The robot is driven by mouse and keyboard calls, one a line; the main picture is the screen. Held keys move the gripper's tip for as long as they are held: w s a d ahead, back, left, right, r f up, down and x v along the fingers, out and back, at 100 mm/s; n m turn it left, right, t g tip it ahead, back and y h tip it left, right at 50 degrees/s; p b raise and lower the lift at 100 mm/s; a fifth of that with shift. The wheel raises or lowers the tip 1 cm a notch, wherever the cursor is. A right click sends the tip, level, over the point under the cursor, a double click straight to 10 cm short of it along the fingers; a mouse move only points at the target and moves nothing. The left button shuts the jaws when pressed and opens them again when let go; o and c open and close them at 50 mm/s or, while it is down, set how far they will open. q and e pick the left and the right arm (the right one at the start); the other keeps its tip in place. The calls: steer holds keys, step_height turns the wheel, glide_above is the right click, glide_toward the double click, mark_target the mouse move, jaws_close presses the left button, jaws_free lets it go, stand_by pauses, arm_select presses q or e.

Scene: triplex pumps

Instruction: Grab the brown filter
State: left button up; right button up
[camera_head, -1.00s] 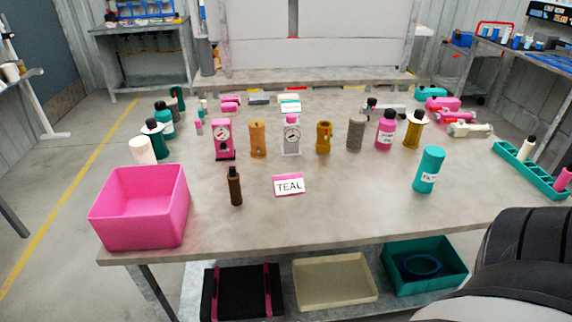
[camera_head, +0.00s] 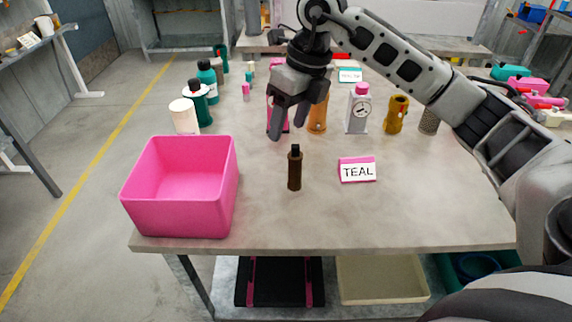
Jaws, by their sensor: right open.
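The brown filter (camera_head: 294,171) is a small dark brown bottle shape with a black top. It stands upright near the front of the table, right of the pink bin. My right gripper (camera_head: 286,126) reaches in from the right and hangs with its fingers downward, above and slightly behind the filter. It is open, empty and apart from the filter. It partly hides a pink pump-like item and an orange-brown item behind it. My left gripper is not in view.
An open, empty pink bin (camera_head: 180,190) stands at the table's front left. A TEAL sign (camera_head: 357,170) stands right of the filter. White and teal bottles (camera_head: 185,117) stand at the back left. A silver bottle (camera_head: 358,112) and a mustard item (camera_head: 396,115) stand behind the sign.

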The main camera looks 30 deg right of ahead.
mark_target(297, 156)
steer(key=d+r+h, duration=0.1)
steer(key=d+h, duration=0.1)
steer(key=d, duration=0.2)
steer(key=shift+m, duration=0.4)
steer(key=f, duration=0.3)
steer(key=w+f, duration=0.1)
steer(key=f, duration=0.1)
steer(key=w+f, duration=0.1)
steer(key=f, duration=0.2)
steer(key=shift+a+f, duration=0.25)
steer(key=shift+f, duration=0.1)
steer(key=shift+w+a+f+p, duration=0.15)
steer(key=shift+f+p, duration=0.25)
steer(key=shift+f, duration=1.15)
steer(key=shift+w+a+f+p, duration=0.1)
steer(key=shift+f+p, duration=0.25)
steer(key=shift+f, duration=1.2)
steer(key=shift+c, duration=0.3)
steer(key=c, duration=1)
